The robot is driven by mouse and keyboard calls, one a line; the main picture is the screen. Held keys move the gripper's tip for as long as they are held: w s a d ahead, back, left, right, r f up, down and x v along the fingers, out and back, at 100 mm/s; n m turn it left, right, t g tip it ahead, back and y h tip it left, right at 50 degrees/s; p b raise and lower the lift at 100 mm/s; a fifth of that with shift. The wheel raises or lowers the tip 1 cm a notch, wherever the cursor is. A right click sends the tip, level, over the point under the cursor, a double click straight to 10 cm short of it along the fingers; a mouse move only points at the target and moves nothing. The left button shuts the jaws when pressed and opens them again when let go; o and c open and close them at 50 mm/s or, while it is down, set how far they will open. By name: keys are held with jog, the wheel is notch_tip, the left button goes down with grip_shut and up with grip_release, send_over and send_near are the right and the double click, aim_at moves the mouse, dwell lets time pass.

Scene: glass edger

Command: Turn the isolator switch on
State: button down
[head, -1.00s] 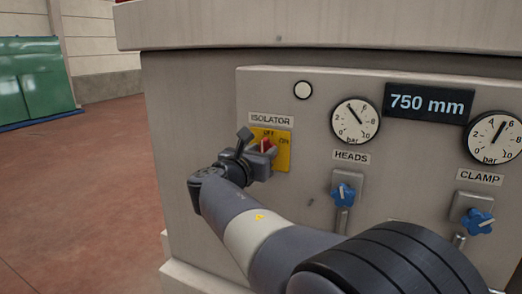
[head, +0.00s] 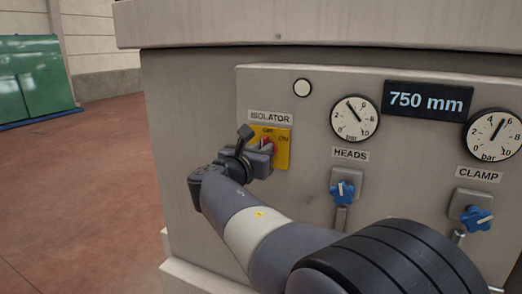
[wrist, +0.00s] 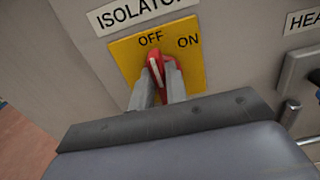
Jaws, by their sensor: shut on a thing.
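The isolator switch (head: 267,145) is a red handle on a yellow plate (head: 284,154) marked OFF and ON, under the ISOLATOR label. In the wrist view the red handle (wrist: 155,66) has a pale line along it and points up, close to the OFF mark and left of ON. My gripper (wrist: 158,80) is shut on the red handle, with one grey finger on each side of it. In the head view my gripper (head: 265,151) covers the lower part of the handle and plate.
To the right on the grey panel are the HEADS valve (head: 342,191) and the CLAMP valve (head: 476,217), both blue, with gauges above. A white round lamp (head: 302,88) and a 750 mm display (head: 430,100) sit higher. Open floor (head: 80,190) lies left.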

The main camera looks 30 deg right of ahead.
jog(key=shift+f+b, duration=0.1)
jog(key=shift+b, duration=0.25)
jog(key=shift+s+d+f+m+b, duration=0.1)
jog(key=shift+s+m+b, duration=0.05)
jog(key=shift+m+b, duration=1.75)
jog(key=shift+s+d+f+m+b, duration=0.1)
jog(key=shift+m+b, duration=1.7)
jog(key=shift+m, duration=0.15)
jog(key=shift+s+d+f+m+b, duration=0.1)
jog(key=shift+s+m+b, duration=0.05)
jog(key=shift+m+b, duration=1.75)
jog(key=shift+r+m, duration=0.1)
jog(key=shift+m, duration=0.15)
jog(key=c, duration=1.4)
grip_release()
